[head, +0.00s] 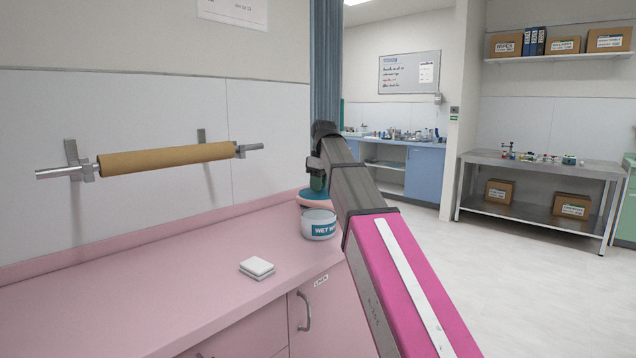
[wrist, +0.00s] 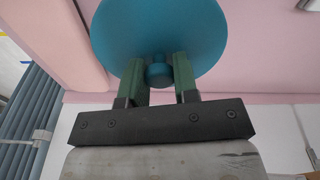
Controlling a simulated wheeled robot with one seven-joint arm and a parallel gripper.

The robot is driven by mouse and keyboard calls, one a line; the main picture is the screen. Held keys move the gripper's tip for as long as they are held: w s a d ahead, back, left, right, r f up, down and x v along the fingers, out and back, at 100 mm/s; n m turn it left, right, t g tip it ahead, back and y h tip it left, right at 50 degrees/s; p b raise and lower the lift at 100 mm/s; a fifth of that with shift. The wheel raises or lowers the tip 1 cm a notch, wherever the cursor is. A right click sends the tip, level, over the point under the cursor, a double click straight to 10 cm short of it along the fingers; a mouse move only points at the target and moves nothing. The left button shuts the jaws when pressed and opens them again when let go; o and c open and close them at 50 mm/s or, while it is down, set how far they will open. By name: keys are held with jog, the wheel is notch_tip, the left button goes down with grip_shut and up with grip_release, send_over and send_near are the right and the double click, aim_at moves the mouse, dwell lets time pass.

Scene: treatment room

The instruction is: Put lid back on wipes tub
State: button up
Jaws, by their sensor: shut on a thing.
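The wipes tub (head: 319,228) is a pale round tub with a "WET W…" label, standing on the pink counter near its right end. The blue-teal lid (head: 313,195) is just above the tub's top in the head view. A pinkish band shows under it; I cannot tell whether lid and tub touch. In the wrist view the lid (wrist: 160,25) is a broad disc with a small knob (wrist: 158,73). My gripper (wrist: 158,66) has its green fingers shut on this knob. The lid hides the tub there. My gripper (head: 317,180) is partly hidden by my arm in the head view.
A white pad stack (head: 257,267) lies on the pink counter (head: 170,290), left of the tub. A paper roll on a wall bar (head: 165,159) hangs above the counter. A blue-grey curtain (head: 326,65) hangs behind my arm. Counter space on the left is clear.

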jog(key=shift+f, duration=3.15)
jog(key=shift+f, duration=0.15)
jog(key=o, duration=1.5)
jog(key=shift+c, duration=0.2)
jog(key=shift+r, duration=3.5)
grip_shut()
